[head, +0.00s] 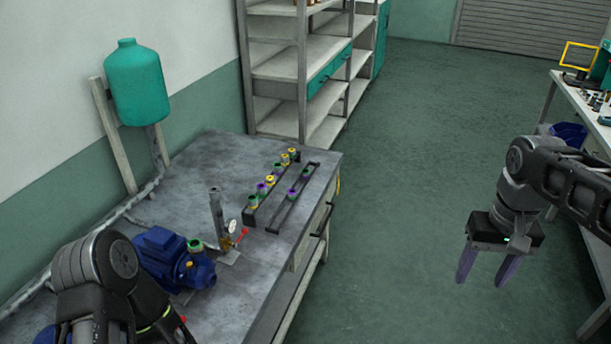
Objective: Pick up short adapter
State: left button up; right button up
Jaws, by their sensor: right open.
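Several small adapters with yellow, green and purple parts stand in a dark rack (268,203) on the grey workbench (222,157). Among them is a yellow-topped adapter (292,153) at the far end and a purple-topped adapter (262,189) nearer the middle. I cannot tell which one is the short adapter. My right gripper (483,283) hangs open and empty over the floor, well to the right of the bench and apart from the rack. My left arm shows at the lower left, but its gripper fingers are not visible.
A blue pump (172,262) with a green port sits on the bench near my left arm. An upright pipe with a gauge (232,226) and red handle stands between pump and rack. A teal tank (137,85) is at the wall. The floor between the benches is clear.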

jog(key=a+f+y, duration=0.1)
jog(key=a+f, duration=0.4)
jog(key=f, duration=0.3)
jog(key=w+a+f+n+y, duration=0.1)
jog(key=a+f, duration=0.3)
jog(key=f, duration=0.5)
jog(key=a+f+y, duration=0.1)
jog(key=a+f, duration=0.4)
jog(key=f, duration=0.3)
jog(key=s+a+f, duration=0.5)
jog(key=s+f, duration=0.3)
jog(key=s+a+f+y+b, duration=0.1)
jog(key=s+a+f, duration=0.4)
jog(key=s+f, duration=0.3)
jog(key=shift+s+a+f+m, duration=0.15)
jog(key=shift+a+f+m, duration=0.1)
jog(key=shift+f+m, duration=0.25)
jog(key=shift+f, duration=0.1)
